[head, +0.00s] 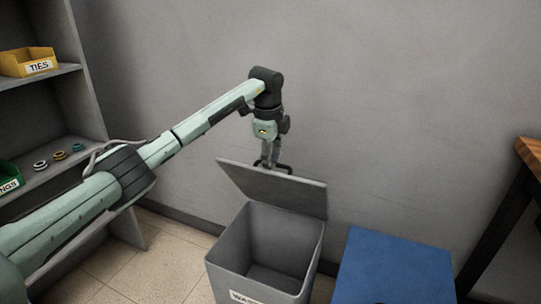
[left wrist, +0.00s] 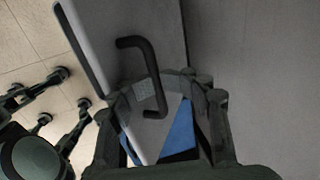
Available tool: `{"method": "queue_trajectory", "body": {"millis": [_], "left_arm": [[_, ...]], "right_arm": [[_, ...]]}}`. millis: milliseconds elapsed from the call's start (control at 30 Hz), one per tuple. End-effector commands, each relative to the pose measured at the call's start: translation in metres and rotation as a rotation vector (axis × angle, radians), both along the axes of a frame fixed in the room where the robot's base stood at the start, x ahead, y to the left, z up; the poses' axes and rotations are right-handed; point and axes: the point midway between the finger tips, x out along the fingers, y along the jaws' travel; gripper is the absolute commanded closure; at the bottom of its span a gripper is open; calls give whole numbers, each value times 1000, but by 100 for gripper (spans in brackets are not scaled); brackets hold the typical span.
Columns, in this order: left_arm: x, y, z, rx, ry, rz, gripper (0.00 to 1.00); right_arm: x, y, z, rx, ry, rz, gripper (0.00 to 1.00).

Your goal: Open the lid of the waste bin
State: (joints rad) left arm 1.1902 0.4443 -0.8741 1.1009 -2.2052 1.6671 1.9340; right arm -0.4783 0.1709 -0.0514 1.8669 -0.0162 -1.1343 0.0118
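The grey waste bin (head: 228,243) stands on the floor against the wall, with a partly hidden white label on its front. Its flat grey lid (head: 285,190) is raised and tilted back near upright, so the dark inside shows empty. My left gripper (head: 271,164) is at the lid's top edge, on its outer side. My right gripper is in neither view.
A blue box-like surface (head: 395,268) is right of the bin, close to it. A wooden table edge (head: 529,152) is at the far right. Shelves (head: 75,165) with a yellow bin (head: 18,64), a green bin (head: 8,176) and rings stand at left. The wall is close behind the lid.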

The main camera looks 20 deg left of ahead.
Motion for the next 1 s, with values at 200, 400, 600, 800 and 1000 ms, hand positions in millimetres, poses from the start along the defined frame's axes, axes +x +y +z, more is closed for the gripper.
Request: {"method": "queue_trajectory", "body": {"millis": [200,400,600,800,1000], "left_arm": [[0,-1,-2,-2,-2,-1,69],[1,-2,-1,-2,-1,0,69],[10,-3,9,-2,-2,0,69],[21,-3,20,-2,-3,1,69],[31,-4,31,-2,-4,1,69]], "right_arm": [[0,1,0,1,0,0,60],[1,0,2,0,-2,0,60],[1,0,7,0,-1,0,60],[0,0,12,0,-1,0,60],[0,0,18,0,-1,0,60]]}}
